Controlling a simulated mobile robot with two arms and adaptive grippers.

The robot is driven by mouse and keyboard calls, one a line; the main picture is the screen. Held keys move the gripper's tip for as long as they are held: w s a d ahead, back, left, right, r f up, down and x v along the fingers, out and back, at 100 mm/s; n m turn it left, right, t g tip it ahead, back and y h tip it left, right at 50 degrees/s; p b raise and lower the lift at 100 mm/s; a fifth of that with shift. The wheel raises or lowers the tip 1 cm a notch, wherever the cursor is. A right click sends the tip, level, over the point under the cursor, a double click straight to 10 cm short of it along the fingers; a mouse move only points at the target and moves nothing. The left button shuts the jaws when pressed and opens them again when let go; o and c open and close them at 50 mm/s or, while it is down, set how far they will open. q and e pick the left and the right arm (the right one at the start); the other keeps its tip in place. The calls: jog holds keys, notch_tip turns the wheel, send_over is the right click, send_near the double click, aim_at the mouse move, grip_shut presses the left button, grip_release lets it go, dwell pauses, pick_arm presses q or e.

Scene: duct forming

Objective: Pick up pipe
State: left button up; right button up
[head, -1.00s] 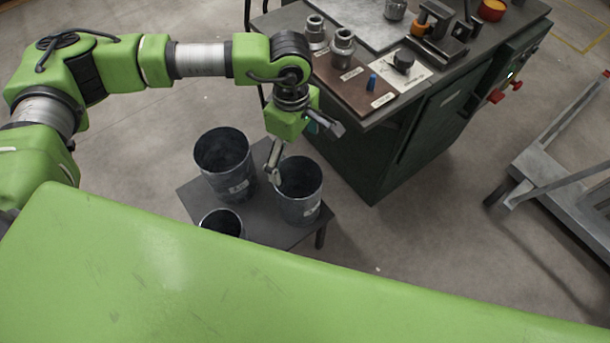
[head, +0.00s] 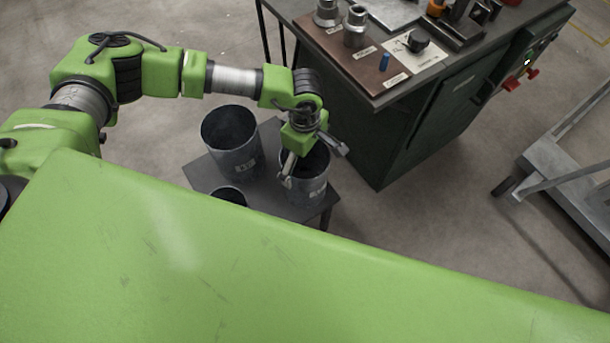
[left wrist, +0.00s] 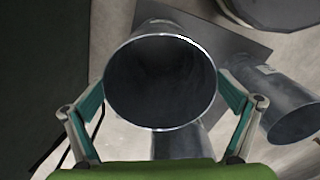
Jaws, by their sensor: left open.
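A dark grey metal pipe (head: 305,190) stands upright at the right of a small low table, its open mouth up. My left gripper (head: 314,160) is over this pipe's mouth, pointing down, with its fingers apart at the rim. In the left wrist view, the round mouth of the pipe (left wrist: 160,80) lies between the two open fingers of the gripper (left wrist: 161,92), one on each side. I cannot tell whether the fingers touch the wall. Two more pipes stand on the table: a large one (head: 232,145) at the left and a smaller one (head: 232,196), partly hidden by my green body. My right gripper is out of view.
The small dark table (head: 262,198) carries the pipes close together. A dark green machine cabinet (head: 400,140) with metal fittings on top stands just to the right. A grey metal cart (head: 565,165) is at the far right, with clear floor between.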

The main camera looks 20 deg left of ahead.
pick_arm(q)
jog(key=shift+f, duration=0.55)
jog(key=c, duration=1.6)
jog(key=shift+r, duration=0.1)
jog(key=shift+c, duration=0.8)
jog(key=shift+r, duration=0.1)
